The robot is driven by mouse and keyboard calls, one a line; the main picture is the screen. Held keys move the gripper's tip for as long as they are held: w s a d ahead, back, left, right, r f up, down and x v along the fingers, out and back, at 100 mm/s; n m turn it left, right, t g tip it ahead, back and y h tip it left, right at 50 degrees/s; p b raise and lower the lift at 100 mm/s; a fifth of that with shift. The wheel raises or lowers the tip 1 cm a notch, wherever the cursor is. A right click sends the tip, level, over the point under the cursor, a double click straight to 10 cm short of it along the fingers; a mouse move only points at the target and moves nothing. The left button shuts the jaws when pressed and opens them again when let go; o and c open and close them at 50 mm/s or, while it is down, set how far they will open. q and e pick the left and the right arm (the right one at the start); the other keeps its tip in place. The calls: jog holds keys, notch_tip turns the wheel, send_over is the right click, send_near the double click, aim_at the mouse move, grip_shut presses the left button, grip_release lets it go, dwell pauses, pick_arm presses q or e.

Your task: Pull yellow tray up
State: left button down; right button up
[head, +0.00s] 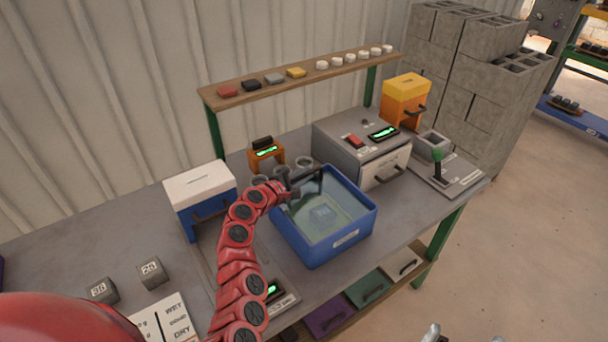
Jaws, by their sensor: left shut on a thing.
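A blue tub (349,238) stands on the bench and holds clear water. A pale greenish-yellow tray (345,211) shows through the water, with a grey block (322,214) on it. My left gripper (296,188) is at the tub's back left and is shut on a dark handle (312,183) that rises over the water. The join between handle and tray is too small to tell. Two grey tips of my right gripper (465,337) show apart at the bottom edge, away from the bench; nothing shows between them.
A white-topped blue box (200,190) stands left of the tub. A wooden shelf (300,85) runs above the back. Numbered blocks (151,273) lie front left.

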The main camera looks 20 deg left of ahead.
pick_arm(q)
notch_tip(320, 180, up, 8)
jog(key=p, duration=0.4)
jog(key=shift+f, duration=0.15)
jog(key=c, duration=0.8)
grip_release()
jog(key=shift+f, duration=0.1)
jog(key=shift+c, duration=0.2)
jog(key=b+v, duration=0.5)
jog(key=v, duration=1.2)
jog(key=shift+s+f, duration=0.2)
jog(key=shift+a, duration=0.1)
